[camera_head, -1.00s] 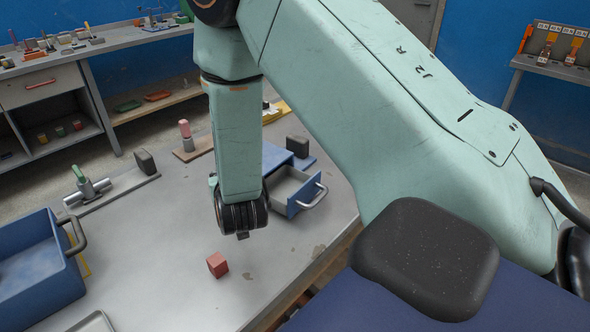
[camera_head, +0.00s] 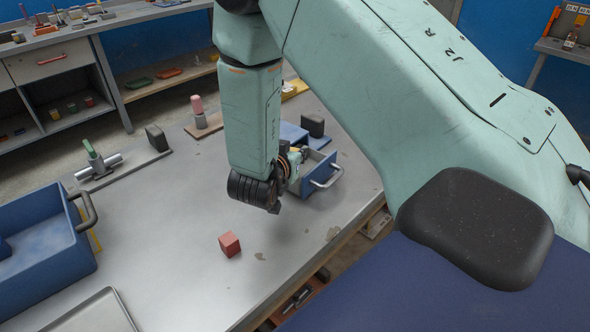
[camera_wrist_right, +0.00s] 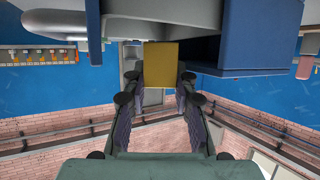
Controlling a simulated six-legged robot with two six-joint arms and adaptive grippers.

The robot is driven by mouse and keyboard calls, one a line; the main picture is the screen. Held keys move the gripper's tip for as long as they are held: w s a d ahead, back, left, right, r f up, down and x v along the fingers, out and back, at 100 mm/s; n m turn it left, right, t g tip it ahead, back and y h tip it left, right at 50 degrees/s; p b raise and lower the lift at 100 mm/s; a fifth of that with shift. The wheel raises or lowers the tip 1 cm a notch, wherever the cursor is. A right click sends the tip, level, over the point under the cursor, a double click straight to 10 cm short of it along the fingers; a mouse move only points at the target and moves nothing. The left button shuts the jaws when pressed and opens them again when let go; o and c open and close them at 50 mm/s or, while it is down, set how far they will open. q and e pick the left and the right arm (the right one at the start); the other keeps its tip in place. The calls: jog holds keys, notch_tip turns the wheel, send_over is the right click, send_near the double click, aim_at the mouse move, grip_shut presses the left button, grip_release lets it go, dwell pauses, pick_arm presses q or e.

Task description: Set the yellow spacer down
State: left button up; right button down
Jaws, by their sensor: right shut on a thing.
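My right gripper (camera_wrist_right: 159,90) is shut on the yellow spacer (camera_wrist_right: 160,62), which shows between its fingertips in the right wrist view. In the head view the right gripper (camera_head: 292,165) is beside the open blue drawer (camera_head: 318,174); the wrist hides part of it, and I cannot clearly make out the spacer there. In the wrist view a blue part and a grey rounded bar lie close to the spacer; I cannot tell whether they touch it. My left gripper is not in view.
A red cube (camera_head: 229,244) sits on the grey table (camera_head: 170,225). A blue bin (camera_head: 45,245) with a handle is at left, with a metal tray (camera_head: 95,315) in front. A clamp (camera_head: 97,160) and dark blocks stand at the back. The table's middle is clear.

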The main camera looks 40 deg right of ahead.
jog(key=shift+w+d+f, duration=0.15)
jog(key=shift+f, duration=0.4)
jog(key=shift+s+a+f+b, duration=0.15)
jog(key=shift+f+b, duration=0.1)
jog(key=shift+f, duration=0.45)
jog(key=shift+s+a+f+b, duration=0.15)
jog(key=shift+f+b, duration=0.1)
jog(key=shift+f, duration=0.45)
jog(key=shift+w+d+f, duration=0.2)
jog(key=shift+w+f, duration=0.05)
jog(key=shift+f, duration=0.1)
jog(key=c, duration=1.5)
grip_release()
jog(key=shift+o, duration=0.7)
jog(key=shift+s+a+r, duration=0.2)
jog(key=shift+r, duration=0.05)
jog(key=shift+w+f, duration=0.1)
